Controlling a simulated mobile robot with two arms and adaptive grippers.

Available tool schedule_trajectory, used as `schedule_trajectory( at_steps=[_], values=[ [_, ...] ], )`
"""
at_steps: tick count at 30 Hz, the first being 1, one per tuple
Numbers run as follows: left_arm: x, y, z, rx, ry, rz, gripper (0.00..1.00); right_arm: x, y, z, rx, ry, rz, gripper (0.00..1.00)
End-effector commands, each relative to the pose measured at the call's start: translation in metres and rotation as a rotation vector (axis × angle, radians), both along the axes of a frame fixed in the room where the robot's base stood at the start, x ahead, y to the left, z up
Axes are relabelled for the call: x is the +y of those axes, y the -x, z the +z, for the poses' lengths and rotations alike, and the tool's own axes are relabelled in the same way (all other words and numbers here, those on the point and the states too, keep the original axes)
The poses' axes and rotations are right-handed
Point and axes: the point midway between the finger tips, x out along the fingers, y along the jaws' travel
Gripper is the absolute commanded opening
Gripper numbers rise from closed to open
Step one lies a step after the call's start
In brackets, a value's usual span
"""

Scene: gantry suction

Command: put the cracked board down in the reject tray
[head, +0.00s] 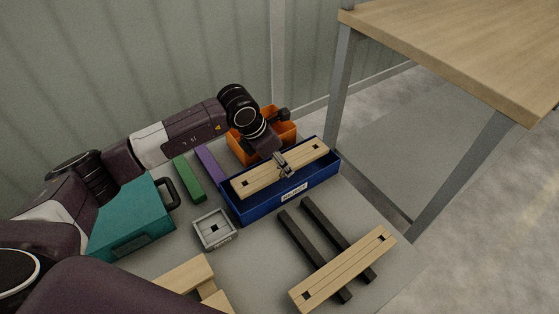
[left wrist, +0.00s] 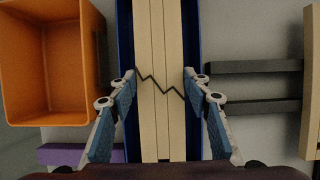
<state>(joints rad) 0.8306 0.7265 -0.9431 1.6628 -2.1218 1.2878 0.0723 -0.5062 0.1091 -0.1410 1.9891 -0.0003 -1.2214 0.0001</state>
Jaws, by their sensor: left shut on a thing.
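The cracked board (head: 257,178) is a long pale wooden plank with a dark zigzag crack across its middle, seen in the left wrist view (left wrist: 160,35). My left gripper (head: 283,169) is shut on its middle, one finger on each long side (left wrist: 159,84). The board lies lengthwise over the blue reject tray (head: 320,178), between its long walls (left wrist: 125,40). Its top shows above the tray's front rim. I cannot tell whether its underside touches the tray floor. My right gripper is not in view.
An orange bin (head: 286,129) stands behind the tray. Purple (head: 210,163) and green (head: 189,178) bars, a small grey box (head: 214,230) and a teal case (head: 130,218) lie left. Another board (head: 345,268) rests across two black rails (head: 300,238) in front. A wooden table (head: 470,45) stands right.

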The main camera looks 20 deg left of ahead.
Motion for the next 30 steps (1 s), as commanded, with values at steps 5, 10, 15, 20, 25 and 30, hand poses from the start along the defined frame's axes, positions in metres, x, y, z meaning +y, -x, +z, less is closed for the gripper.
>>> schedule_trajectory(
  at_steps=[5,10,15,20,25,30],
  values=[
    [-0.0002,-0.0003,0.0006,-0.001,0.001,0.0,0.15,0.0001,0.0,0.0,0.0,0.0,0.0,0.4],
    [-0.0002,-0.0002,0.0006,-0.001,0.001,0.0,0.15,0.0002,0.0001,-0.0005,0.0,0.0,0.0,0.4],
    [-0.0001,-0.0001,0.0004,-0.001,0.001,0.0,0.15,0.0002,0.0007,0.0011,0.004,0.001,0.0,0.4],
    [-0.0001,-0.0001,0.0007,-0.001,0.001,0.0,0.15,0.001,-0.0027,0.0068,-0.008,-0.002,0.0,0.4],
    [-0.0001,-0.0002,0.0007,-0.001,0.001,0.0,0.15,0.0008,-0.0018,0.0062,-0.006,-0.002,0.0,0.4],
    [0.0,-0.0002,0.0007,-0.001,0.001,0.0,0.15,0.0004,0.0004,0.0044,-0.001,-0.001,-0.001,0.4]
  ],
)
